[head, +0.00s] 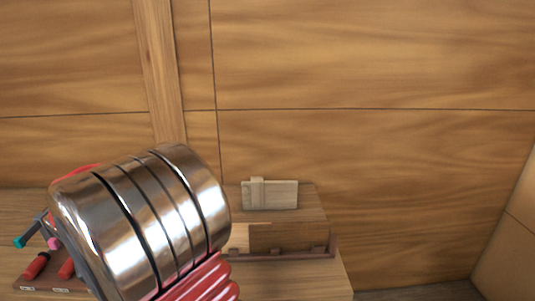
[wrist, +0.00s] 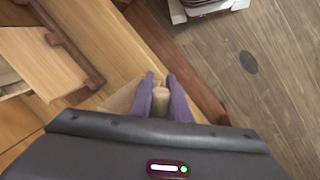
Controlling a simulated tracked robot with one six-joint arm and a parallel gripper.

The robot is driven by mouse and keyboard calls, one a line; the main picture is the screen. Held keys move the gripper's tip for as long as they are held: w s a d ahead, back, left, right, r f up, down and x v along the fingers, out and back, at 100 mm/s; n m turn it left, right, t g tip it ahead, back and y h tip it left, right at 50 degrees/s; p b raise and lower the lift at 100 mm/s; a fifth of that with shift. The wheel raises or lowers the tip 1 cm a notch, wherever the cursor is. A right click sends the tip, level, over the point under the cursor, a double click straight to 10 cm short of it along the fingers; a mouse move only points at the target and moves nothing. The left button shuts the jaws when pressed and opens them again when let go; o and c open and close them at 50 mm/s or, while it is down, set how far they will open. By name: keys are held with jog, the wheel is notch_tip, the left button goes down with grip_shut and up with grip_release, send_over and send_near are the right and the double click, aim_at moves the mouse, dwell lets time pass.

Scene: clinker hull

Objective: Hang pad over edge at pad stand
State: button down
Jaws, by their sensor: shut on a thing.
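In the wrist view my gripper (wrist: 160,82) has two purple fingers shut on a small pale beige piece, which looks like the pad (wrist: 160,101). Much of it is hidden by the fingers and the dark gripper body. My gripper is over or near the edge of a wooden surface. In the head view my silver and red arm hides the gripper. A wooden stand with a dark brown rail (head: 285,255) is on the bench right of my arm; I cannot tell for certain if it is the pad stand. A pale block with a raised strip (head: 270,195) is at its back.
Red-handled tools (head: 37,265) and a teal-tipped tool (head: 22,241) lie at the bench's left. A wooden board (wrist: 35,62) beside a dark rail (wrist: 75,50) is left of my gripper. Plank floor (wrist: 285,65) lies to the right, with a box (wrist: 205,8) at the top.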

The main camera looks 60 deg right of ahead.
jog(key=w+a+f+n, duration=0.2)
jog(key=w+a, duration=0.3)
jog(key=a, duration=0.2)
jog(key=w+a+f+n+t, duration=0.1)
jog(key=w+a+f+n, duration=0.1)
jog(key=w+a, duration=0.3)
jog(key=a+f, duration=0.1)
jog(key=a, duration=0.2)
jog(key=shift+w+a+f, duration=0.25)
jog(key=shift+w+a, duration=0.05)
jog(key=shift+w, duration=0.1)
